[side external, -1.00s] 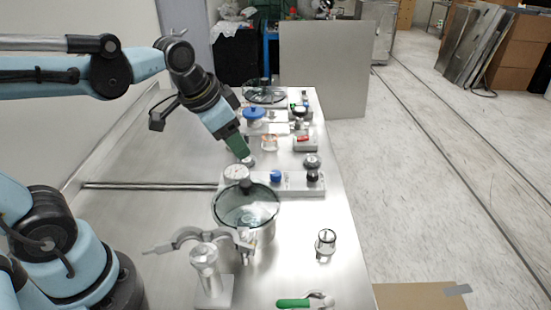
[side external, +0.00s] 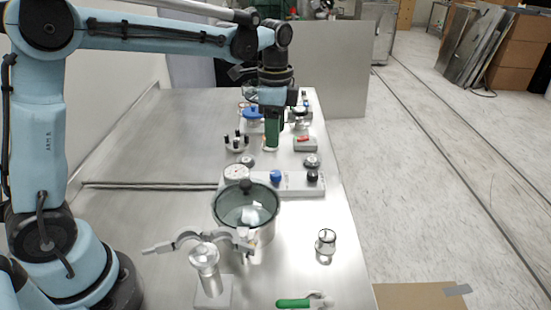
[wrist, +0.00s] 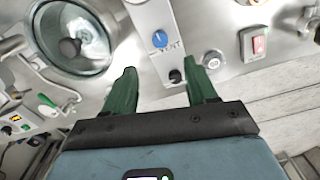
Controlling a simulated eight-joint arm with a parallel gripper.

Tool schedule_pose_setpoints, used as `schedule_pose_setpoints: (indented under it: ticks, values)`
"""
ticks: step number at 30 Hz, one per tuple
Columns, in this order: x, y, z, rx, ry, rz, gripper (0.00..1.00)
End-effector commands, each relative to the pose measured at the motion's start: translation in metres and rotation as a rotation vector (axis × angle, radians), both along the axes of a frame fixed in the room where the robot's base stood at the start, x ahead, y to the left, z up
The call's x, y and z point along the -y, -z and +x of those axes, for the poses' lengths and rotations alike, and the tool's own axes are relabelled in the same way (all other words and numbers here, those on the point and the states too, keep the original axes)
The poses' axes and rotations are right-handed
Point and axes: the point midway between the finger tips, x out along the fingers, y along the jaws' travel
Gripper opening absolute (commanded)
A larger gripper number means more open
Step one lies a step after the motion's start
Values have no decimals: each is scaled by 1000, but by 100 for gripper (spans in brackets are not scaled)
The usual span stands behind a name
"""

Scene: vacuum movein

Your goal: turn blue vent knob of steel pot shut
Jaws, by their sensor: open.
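The blue vent knob (side external: 275,175) sits on a grey panel (side external: 295,190) behind the steel pot (side external: 245,230) with its glass lid. In the wrist view the blue knob (wrist: 160,39) has a white pointer line, with a VENT label beside it. The pot lid (wrist: 75,38) shows at upper left there. My gripper (side external: 271,150) points down beyond the panel, apart from the knob. In the wrist view its green fingers (wrist: 160,70) are spread and empty, with the knob ahead of the gap between them.
A black knob (side external: 312,176) and a gauge (side external: 236,174) share the panel. A red switch box (side external: 305,143) stands behind, right of my gripper. A clamp stand (side external: 205,258), a glass jar (side external: 326,242) and a green-handled tool (side external: 293,302) are in front.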

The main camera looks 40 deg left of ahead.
Motion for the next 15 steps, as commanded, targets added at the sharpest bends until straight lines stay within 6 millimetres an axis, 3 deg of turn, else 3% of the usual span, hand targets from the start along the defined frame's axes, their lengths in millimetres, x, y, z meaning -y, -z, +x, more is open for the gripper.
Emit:
schedule_pose_setpoints:
  ticks: [15]
  values:
    - [0, 83, 0, 2, -3, 0, 57]
